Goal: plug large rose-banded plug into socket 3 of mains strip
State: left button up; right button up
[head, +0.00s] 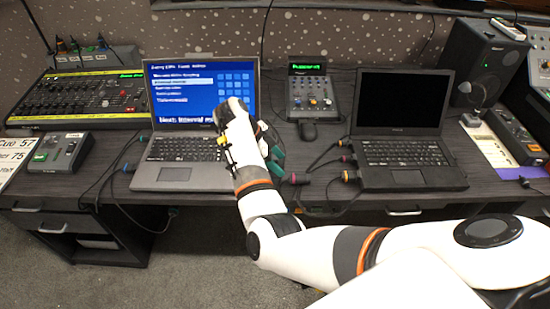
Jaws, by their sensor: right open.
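A dark plug with a rose band (296,179) lies at the front of the desk, between the two laptops, just right of my right forearm. A second dark plug with a pinkish band (346,159) lies by the right laptop's left edge; which of the two is larger is hard to tell. My right gripper (226,148) is open over the right side of the left laptop, left of both plugs. Its fingertips are small and partly hidden by the hand. My left gripper is not in view.
A yellow-banded plug (348,175) lies beside the right laptop (402,150). The left laptop (178,178) stands open. A fader console (85,95) is at left, a small mixer (311,95) at centre back, a speaker (485,62) at right. Loose cables cross the desk front.

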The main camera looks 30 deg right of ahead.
aim_at(292, 175)
jog(key=b+x, duration=0.2)
jog(key=x, duration=0.2)
jog(key=shift+d+f, duration=0.1)
jog(key=shift+f, duration=0.1)
jog(key=shift+s+d+f, duration=0.15)
jog(key=shift+d+f, duration=0.05)
jog(key=shift+f, duration=0.05)
jog(key=shift+x, duration=1.45)
jog(key=shift+c, duration=0.2)
jog(key=c, duration=0.9)
notch_tip(292, 175, up, 5)
jog(key=p, duration=0.5)
jog(key=shift+r, duration=0.1)
jog(key=shift+c, duration=0.2)
jog(key=shift+a, duration=0.1)
